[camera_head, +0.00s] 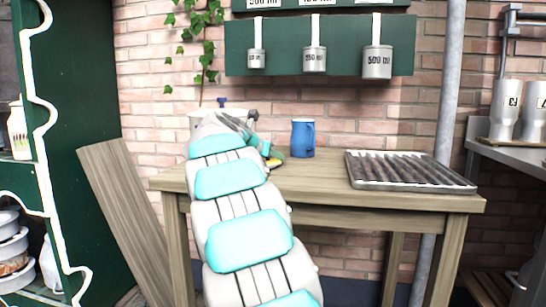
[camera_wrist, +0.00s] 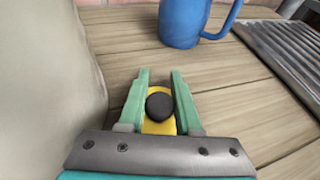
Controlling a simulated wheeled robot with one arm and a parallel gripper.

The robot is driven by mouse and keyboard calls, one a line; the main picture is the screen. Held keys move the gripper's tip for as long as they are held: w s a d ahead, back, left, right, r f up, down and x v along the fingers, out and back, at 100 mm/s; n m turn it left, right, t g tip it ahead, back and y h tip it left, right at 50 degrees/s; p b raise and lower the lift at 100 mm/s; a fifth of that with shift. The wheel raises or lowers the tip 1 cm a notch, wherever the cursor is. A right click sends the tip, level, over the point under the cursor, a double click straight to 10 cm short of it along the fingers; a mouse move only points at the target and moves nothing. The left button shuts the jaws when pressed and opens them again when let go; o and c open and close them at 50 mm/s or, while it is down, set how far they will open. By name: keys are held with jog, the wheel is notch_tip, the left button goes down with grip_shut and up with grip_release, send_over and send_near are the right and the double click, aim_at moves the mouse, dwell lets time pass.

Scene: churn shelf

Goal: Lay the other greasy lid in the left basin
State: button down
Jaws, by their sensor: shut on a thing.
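My gripper (camera_wrist: 158,102) has its green fingers on either side of a dark round knob (camera_wrist: 160,106) with yellow (camera_wrist: 158,127) under it, and is shut on it. This looks like a lid, but its rim does not show and I cannot tell if it is greasy. In the head view my gripper (camera_head: 272,152) is over the back of the wooden table (camera_head: 330,187), left of the blue mug, with a bit of yellow at its tip. No basin can be made out in either view.
A blue mug (camera_head: 302,138) stands just right of my gripper. A ribbed metal tray (camera_head: 410,170) lies at the table's right. A pale vessel (camera_head: 197,122) is partly hidden behind my arm. Measuring cups (camera_head: 377,62) hang above. A board (camera_head: 125,215) leans left. The table's front middle is clear.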

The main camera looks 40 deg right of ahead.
jog(key=c, duration=0.6)
grip_release()
